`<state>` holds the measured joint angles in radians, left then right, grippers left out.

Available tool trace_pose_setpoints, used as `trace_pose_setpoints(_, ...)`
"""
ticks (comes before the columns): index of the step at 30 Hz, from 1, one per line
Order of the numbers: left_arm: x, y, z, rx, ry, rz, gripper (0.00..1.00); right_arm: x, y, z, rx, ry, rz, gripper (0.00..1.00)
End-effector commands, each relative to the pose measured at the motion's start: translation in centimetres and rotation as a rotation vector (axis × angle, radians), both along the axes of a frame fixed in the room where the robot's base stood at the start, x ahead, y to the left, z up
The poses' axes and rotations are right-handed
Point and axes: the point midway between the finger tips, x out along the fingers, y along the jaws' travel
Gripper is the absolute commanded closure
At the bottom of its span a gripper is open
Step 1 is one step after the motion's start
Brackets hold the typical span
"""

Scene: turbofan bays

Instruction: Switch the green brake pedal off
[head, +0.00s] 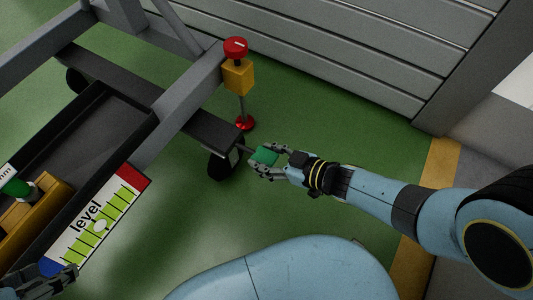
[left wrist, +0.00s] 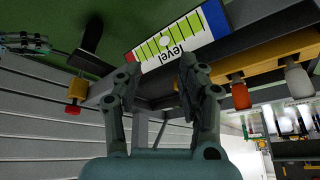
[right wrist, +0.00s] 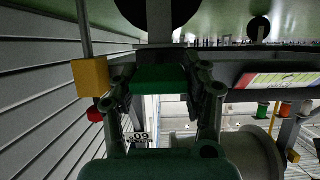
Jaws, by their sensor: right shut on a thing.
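The green brake pedal (head: 264,155) sticks out beside a dark wheel at the corner of the cart. In the right wrist view the green pedal (right wrist: 160,78) lies between the two fingers. My right gripper (head: 267,160) is shut on the pedal, with a finger on each side of it. My left gripper (head: 62,282) is at the bottom left of the head view, by the level sign. In the left wrist view my left gripper (left wrist: 158,75) has its fingers apart with nothing between them.
A grey slatted wall (head: 340,50) stands behind. Green floor (head: 340,130) is clear around the pedal.

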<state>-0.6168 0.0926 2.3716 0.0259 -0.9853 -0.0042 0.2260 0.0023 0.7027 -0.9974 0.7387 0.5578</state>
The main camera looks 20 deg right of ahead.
Motion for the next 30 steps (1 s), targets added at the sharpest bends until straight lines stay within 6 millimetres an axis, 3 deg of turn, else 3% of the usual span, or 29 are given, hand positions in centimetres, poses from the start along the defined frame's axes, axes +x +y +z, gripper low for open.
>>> trace_pose_setpoints(12,-1.2,0.0,2.6,0.003,0.125,-0.003,0.60,0.3,0.1,1.1,0.006,-0.007,0.001,1.00)
trace_pose_setpoints(30,-1.5,0.0,3.0,0.004,0.150,-0.003,0.60,0.6,0.3,1.5,0.011,-0.014,0.001,1.00)
